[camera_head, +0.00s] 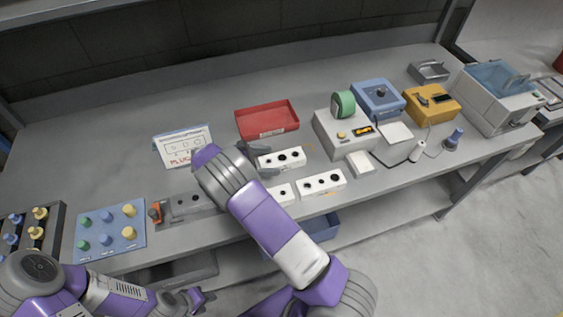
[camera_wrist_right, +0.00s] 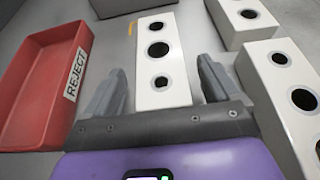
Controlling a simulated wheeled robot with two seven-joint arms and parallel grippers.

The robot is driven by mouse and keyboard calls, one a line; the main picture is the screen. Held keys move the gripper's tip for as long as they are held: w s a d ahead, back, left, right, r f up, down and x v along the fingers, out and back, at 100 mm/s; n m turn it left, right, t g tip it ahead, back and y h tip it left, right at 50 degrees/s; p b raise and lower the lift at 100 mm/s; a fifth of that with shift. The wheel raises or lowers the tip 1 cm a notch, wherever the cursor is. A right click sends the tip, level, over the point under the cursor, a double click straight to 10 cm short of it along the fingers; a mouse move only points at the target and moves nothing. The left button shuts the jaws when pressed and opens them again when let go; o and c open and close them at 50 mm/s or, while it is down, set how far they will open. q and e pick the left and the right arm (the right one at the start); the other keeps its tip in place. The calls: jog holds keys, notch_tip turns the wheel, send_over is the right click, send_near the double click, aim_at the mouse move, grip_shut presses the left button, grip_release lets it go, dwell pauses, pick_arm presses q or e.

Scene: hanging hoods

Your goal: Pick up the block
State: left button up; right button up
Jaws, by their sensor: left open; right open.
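A white block (camera_head: 288,157) with a row of dark round holes lies on the grey bench, in front of the red tray. My right gripper (camera_head: 262,160) is open at the block's left end. In the right wrist view the same block (camera_wrist_right: 160,75) lies between the two fingers of the gripper (camera_wrist_right: 163,75), with gaps on both sides. Two similar white blocks lie nearer the bench front, one (camera_head: 322,184) in full view and one (camera_head: 281,195) partly hidden by my right arm. My left gripper (camera_head: 196,299) is open and empty, low in front of the bench.
A red tray (camera_head: 267,120) marked REJECT (camera_wrist_right: 70,75) is behind the block. A grey fixture (camera_head: 190,204) with an orange part stands left of my right arm. A blue mat (camera_head: 108,232) with coloured pegs lies further left. A grey machine (camera_head: 347,135) stands to the right.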

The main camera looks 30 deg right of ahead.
jog(key=shift+x, duration=1.4)
jog(key=shift+r, duration=0.1)
jog(key=c, duration=1.6)
